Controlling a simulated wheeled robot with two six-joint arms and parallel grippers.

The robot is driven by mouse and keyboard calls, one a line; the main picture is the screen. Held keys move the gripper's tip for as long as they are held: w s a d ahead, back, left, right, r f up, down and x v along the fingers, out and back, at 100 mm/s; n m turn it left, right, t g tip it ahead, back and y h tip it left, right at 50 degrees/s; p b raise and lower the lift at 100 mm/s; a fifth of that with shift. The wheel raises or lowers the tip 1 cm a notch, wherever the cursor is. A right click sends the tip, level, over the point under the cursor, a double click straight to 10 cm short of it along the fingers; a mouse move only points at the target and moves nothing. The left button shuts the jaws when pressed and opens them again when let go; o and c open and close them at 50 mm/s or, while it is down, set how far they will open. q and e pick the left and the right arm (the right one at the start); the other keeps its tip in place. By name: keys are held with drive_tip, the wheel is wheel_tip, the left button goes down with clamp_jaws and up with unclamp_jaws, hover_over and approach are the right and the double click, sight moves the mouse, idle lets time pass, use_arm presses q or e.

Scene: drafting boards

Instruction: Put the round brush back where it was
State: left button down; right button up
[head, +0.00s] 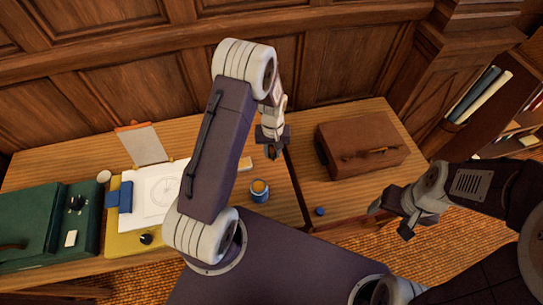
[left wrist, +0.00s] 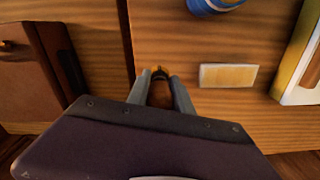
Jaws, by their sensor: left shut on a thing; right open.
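My left gripper (head: 272,150) is over the desk, near the seam between the two tabletops.
A pale block (left wrist: 228,76) lies right of the left fingers in the wrist view. A brown case (head: 362,146) sits on the right tabletop, with a small blue round thing (head: 320,211) near its front edge. A yellow board (head: 126,242) with paper and a green case (head: 35,230) stand left.

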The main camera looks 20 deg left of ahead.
sight(272, 158)
use_arm(q)
drive_tip(key=shift+a+f, duration=0.15)
drive_tip(key=shift+a, duration=0.1)
drive_tip(key=shift+d+f, duration=0.1)
drive_tip(key=shift+f, duration=2.1)
drive_tip(key=c, duration=1.1)
unclamp_jaws()
wheel_tip(272, 158, up, 12)
drive_tip(key=shift+r, duration=0.1)
drive_tip(key=shift+s+r, duration=0.1)
drive_tip(key=shift+r, duration=0.15)
drive_tip(key=s+d+r+m, duration=0.1)
drive_tip(key=s, duration=0.3)
drive_tip(key=s+d+r+m, duration=0.1)
drive_tip(key=s+r, duration=0.1)
drive_tip(key=s, duration=0.3)
drive_tip(key=s+d+r+m+t, duration=0.1)
drive_tip(key=s+r+m, duration=0.1)
drive_tip(key=s, duration=0.3)
drive_tip(key=shift+r, duration=0.15)
